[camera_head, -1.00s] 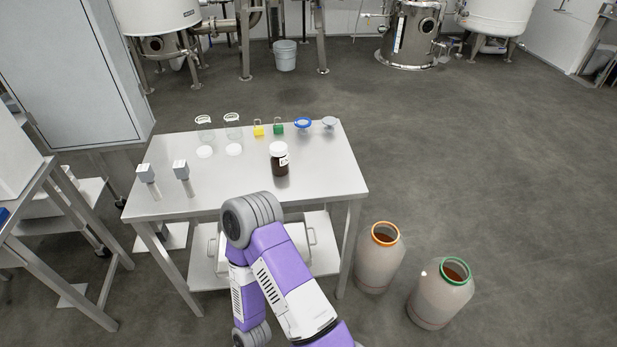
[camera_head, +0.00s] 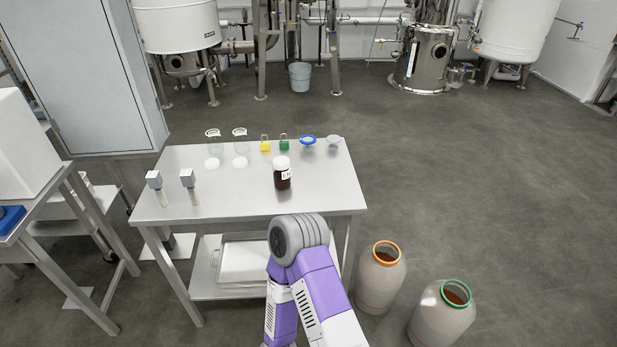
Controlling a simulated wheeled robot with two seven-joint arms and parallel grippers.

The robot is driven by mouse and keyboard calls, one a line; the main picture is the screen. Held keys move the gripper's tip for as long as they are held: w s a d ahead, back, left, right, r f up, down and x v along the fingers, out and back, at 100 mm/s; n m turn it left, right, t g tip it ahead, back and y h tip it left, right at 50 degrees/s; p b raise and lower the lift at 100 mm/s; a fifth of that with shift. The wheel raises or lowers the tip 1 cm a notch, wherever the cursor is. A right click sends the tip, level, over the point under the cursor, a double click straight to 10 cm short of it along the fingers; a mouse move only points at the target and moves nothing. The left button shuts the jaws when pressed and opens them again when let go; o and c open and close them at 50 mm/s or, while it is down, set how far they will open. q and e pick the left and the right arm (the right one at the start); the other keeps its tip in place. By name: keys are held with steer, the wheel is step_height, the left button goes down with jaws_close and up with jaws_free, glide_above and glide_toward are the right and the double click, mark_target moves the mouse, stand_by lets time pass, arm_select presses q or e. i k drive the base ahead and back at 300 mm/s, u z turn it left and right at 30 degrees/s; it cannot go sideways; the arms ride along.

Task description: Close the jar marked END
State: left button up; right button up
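A small dark brown jar (camera_head: 282,179) with a white top and a white label stands upright on the steel table. The label seems to begin with E, but it is too small to read fully. Two large pale jars stand on the floor right of the table: one has an orange rim (camera_head: 381,277), the other a green rim (camera_head: 442,313). Both are open at the top with brown contents showing; no marking on them is readable. A purple arm of mine with a grey joint rises in front of the table. Neither of my grippers is in view.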

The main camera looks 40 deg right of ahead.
mark_target(283, 179)
steer(key=z, duration=1.25)
